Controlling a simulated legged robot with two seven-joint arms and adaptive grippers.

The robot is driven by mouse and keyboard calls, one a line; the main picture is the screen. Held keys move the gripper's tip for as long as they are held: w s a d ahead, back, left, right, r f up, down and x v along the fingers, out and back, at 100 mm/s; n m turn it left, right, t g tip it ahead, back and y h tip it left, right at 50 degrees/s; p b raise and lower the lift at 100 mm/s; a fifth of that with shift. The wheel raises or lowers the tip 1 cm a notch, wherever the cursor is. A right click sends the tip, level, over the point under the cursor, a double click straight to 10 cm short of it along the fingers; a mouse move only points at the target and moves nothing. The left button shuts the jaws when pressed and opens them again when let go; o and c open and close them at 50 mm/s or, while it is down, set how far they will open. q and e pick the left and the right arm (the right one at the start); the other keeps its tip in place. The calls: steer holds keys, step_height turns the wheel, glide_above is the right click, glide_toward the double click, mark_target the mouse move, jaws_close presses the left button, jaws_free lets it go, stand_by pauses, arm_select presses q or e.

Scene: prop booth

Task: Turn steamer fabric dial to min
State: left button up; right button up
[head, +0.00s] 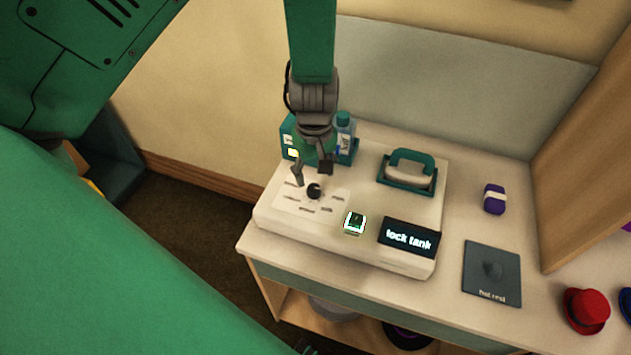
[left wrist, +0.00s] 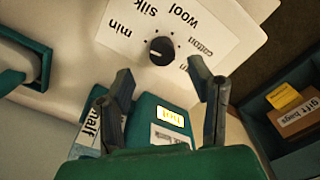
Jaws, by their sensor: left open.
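The steamer (head: 380,205) is a white unit on the counter with a sloping top. Its fabric dial (head: 314,190) is a small black knob on a pale label plate. In the left wrist view the dial (left wrist: 160,50) sits among dots and the words min, silk, wool and cotton; a further word is partly hidden by a finger. A white mark shows on the knob's left side; I cannot tell exactly which setting it points to. My left gripper (head: 311,168) is open and empty just behind the dial, apart from it. Its fingers also show in the left wrist view (left wrist: 161,82).
A bottle (head: 344,135) stands behind my gripper. Right are a purple object (head: 494,199), a dark mat (head: 480,262) and a red hat (head: 585,310).

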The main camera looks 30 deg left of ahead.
mark_target(315, 187)
arm_select(q)
step_height(315, 187, up, 7)
steer(key=shift+f, duration=0.1)
stand_by(0.5)
